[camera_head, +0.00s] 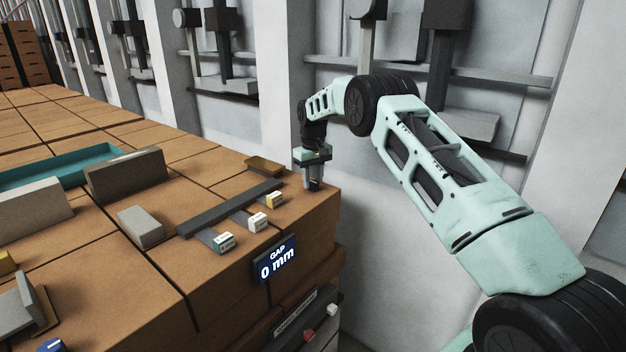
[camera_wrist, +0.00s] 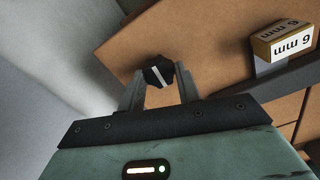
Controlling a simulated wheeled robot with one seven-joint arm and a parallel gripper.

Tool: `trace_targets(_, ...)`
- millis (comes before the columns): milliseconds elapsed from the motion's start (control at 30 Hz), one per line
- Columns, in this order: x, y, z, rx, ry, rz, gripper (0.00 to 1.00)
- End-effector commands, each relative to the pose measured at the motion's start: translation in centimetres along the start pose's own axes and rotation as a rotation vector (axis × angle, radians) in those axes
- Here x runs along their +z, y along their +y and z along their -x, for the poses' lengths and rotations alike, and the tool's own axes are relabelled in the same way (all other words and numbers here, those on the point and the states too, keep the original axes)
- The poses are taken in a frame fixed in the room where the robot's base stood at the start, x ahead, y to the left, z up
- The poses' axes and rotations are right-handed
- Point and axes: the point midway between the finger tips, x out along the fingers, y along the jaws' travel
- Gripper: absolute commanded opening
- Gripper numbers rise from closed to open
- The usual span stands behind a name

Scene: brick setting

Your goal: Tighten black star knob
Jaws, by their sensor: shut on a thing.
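The black star knob (camera_wrist: 158,72) has a white line across its top. It sits between my gripper's two fingers in the wrist view, near the edge of the brown block surface. My gripper (camera_wrist: 160,88) is shut on the knob, with a finger at each side. In the head view my gripper (camera_head: 313,184) points down at the right corner of the brown block top. The knob is too small and too covered by the fingers to make out in the head view.
A dark bar (camera_head: 230,208) with several labelled blocks lies left of my gripper; one block reads 6 mm (camera_wrist: 283,42). A display (camera_head: 276,260) reads GAP 0 mm. Grey blocks (camera_head: 126,175) and a teal tray (camera_head: 70,163) stand farther left. A pale wall rises behind.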

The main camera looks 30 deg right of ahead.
Motion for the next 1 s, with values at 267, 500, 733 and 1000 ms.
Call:
trace_targets(267, -0.12, -0.02, 0.15, 0.001, 0.005, -0.26, 0.11)
trace_targets(500, -0.13, -0.02, 0.17, 0.0, 0.005, -0.487, 0.11)
trace_targets(733, -0.12, 0.03, 0.19, -0.001, 0.006, -0.707, 0.11)
trace_targets(1000, -0.12, 0.04, 0.22, -0.001, 0.006, -0.962, 0.11)
